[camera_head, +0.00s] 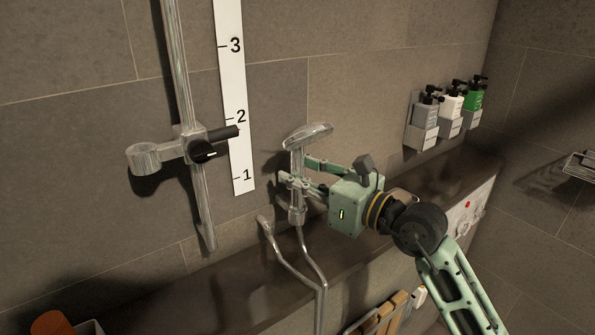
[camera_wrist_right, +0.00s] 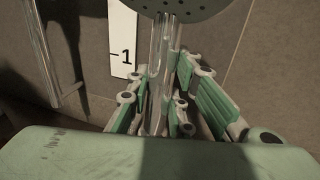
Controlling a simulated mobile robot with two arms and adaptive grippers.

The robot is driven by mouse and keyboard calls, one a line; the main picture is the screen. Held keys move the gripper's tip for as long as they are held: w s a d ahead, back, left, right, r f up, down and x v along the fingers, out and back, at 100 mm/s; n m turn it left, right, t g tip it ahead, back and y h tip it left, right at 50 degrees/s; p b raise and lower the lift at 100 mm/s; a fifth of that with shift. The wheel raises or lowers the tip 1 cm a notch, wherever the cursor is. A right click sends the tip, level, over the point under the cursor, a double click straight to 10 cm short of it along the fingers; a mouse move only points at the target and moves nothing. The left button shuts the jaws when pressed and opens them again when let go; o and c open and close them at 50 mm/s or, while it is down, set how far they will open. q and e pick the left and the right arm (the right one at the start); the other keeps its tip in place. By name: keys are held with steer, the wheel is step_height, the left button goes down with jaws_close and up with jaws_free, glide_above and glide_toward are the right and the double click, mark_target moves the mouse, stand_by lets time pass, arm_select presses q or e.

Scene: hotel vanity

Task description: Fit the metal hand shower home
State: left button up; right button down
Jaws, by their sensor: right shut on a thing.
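The metal hand shower (camera_head: 306,136) is upright in the head view, with its head at the top and its hose (camera_head: 312,268) hanging below. My right gripper (camera_head: 290,184) is shut on its handle, below the shower head. The wrist view shows the handle (camera_wrist_right: 162,60) between the green fingers (camera_wrist_right: 160,110) and the perforated shower head (camera_wrist_right: 180,8) above. The holder (camera_head: 146,157) is a ring on a slider clamped to the metal rail (camera_head: 178,70), to the left of the hand shower and apart from it. My left gripper is not in view.
A white numbered scale strip (camera_head: 232,90) runs along the wall beside the rail. A black lever (camera_head: 222,134) sticks out of the slider. Several pump bottles (camera_head: 452,103) stand in wall holders at right above a dark ledge (camera_head: 345,262).

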steer(key=c, duration=1.5)
jaws_free()
steer(key=shift+f, duration=0.15)
steer(key=v, duration=1.2)
steer(key=shift+r, duration=0.25)
